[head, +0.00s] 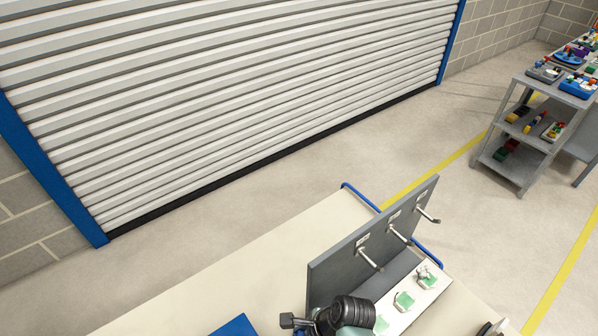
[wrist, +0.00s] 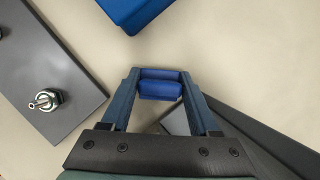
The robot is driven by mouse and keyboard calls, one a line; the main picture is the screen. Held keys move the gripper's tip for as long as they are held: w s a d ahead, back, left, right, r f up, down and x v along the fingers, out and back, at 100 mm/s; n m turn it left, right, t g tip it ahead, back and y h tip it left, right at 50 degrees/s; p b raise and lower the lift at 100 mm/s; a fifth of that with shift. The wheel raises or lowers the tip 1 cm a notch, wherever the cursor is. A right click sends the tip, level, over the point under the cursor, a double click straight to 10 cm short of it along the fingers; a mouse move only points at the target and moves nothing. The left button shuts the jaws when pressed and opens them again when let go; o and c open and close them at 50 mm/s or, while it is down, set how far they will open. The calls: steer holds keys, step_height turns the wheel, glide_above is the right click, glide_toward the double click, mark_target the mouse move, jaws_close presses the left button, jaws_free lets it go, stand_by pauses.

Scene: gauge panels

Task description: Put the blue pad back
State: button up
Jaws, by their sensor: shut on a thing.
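The blue pad (wrist: 161,91) is a small blue block between the fingers of my gripper (wrist: 160,77) in the wrist view. The gripper is shut on it, one finger at each end, over a pale tabletop. The fingers hide the pad's ends, and I cannot tell its height above the table. In the head view a white strip (head: 392,312) with several green pads (head: 404,300) lies in front of an upright grey board (head: 345,255). My dark arm covers part of this area, and the blue pad cannot be made out there.
A larger blue object (wrist: 136,10) lies ahead of the gripper. A grey plate with a metal fitting (wrist: 46,100) is at left. Metal pegs (head: 370,259) stick out from the upright board. The table's left part (head: 250,270) is mostly clear. A loaded shelf cart (head: 520,150) stands far right.

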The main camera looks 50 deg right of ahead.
steer(key=shift+f, duration=0.15)
steer(key=o, duration=1.2)
steer(key=shift+c, duration=0.2)
steer(key=v, duration=1.2)
